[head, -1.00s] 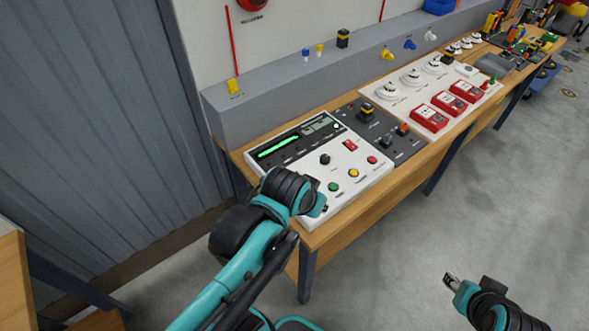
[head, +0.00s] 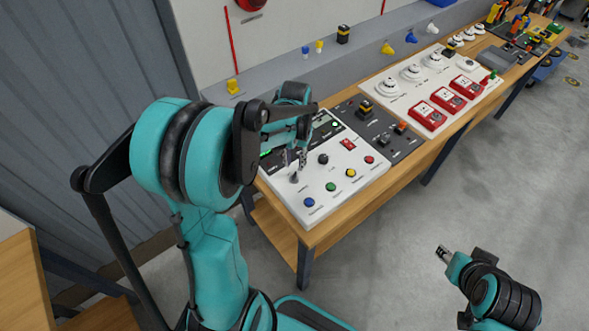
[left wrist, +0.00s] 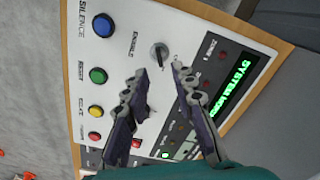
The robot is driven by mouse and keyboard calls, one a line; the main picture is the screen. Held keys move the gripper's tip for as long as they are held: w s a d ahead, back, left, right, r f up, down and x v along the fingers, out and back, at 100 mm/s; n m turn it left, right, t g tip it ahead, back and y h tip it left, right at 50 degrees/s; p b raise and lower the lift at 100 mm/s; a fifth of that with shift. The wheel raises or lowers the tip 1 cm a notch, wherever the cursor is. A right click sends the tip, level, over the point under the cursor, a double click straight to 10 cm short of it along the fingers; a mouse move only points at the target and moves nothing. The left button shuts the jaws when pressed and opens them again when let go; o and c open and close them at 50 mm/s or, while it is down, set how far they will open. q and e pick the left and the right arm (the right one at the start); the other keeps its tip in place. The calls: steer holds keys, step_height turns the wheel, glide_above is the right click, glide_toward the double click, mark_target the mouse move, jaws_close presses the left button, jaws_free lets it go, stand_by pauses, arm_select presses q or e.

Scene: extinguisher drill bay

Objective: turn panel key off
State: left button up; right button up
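The white control panel (head: 318,206) lies on the wooden bench. Its small metal key switch (head: 294,178) stands near the panel's left edge, above the blue button (head: 309,202). In the left wrist view the key (left wrist: 158,52) sits beside the label ENABLE, just beyond my fingertips. My left gripper (head: 294,157) is above the panel with fingers pointing down; in the left wrist view (left wrist: 159,72) they are spread with nothing between them. The key looks clear of both fingers. My right gripper (head: 442,252) is off to the right over the floor; its finger opening is too small to judge.
A dark module (head: 395,140) and a white board with red call points (head: 448,101) lie farther right.

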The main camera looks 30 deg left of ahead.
mark_target(295, 173)
arm_select(q)
step_height(295, 173, down, 5)
steer(key=shift+w+f+b, duration=0.1)
steer(key=shift+f+b, duration=0.05)
steer(key=shift+b, duration=0.45)
jaws_close()
